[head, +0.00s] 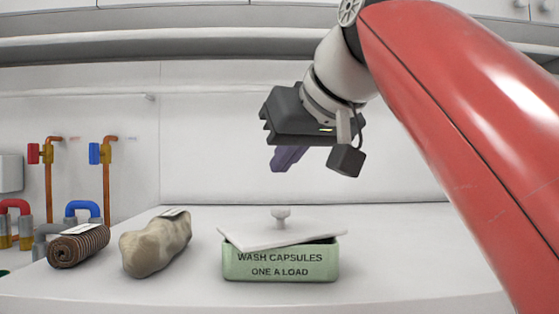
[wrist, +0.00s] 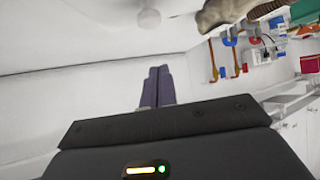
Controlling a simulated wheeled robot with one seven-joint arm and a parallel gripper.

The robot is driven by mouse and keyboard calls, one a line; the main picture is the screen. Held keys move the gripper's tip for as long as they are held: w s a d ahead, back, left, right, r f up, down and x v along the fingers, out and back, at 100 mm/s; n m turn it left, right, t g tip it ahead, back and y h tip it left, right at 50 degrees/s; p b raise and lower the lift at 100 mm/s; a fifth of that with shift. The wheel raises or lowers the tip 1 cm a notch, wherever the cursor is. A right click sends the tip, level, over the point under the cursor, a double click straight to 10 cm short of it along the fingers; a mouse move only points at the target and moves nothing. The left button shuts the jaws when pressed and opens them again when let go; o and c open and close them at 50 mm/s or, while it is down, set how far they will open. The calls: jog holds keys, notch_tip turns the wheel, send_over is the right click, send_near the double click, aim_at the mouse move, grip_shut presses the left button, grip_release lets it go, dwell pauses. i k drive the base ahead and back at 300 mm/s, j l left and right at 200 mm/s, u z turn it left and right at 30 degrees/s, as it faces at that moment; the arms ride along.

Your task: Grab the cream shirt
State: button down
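The cream shirt (head: 157,243) is a rolled, lumpy beige bundle with a small label on top, lying on the white counter left of the green box. What looks like the same bundle shows at the top edge of the wrist view (wrist: 222,14), partly cut off. My gripper (head: 284,165) hangs in the air above and behind the box, up and to the right of the shirt and well apart from it. Its two purple fingers (wrist: 158,72) are side by side, touching, with nothing between them.
A green box (head: 280,262) marked "WASH CAPSULES ONE A LOAD" carries a tilted white lid (head: 315,233) with a knob. A brown striped roll (head: 79,246) lies left of the shirt. Pipes with red and blue valves (head: 94,153) line the back left. The counter's right side is clear.

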aim_at(147, 250)
jog(key=k+l, duration=0.3)
jog(key=k, duration=0.15)
jog(key=k+l, duration=0.35)
jog(key=k, duration=0.1)
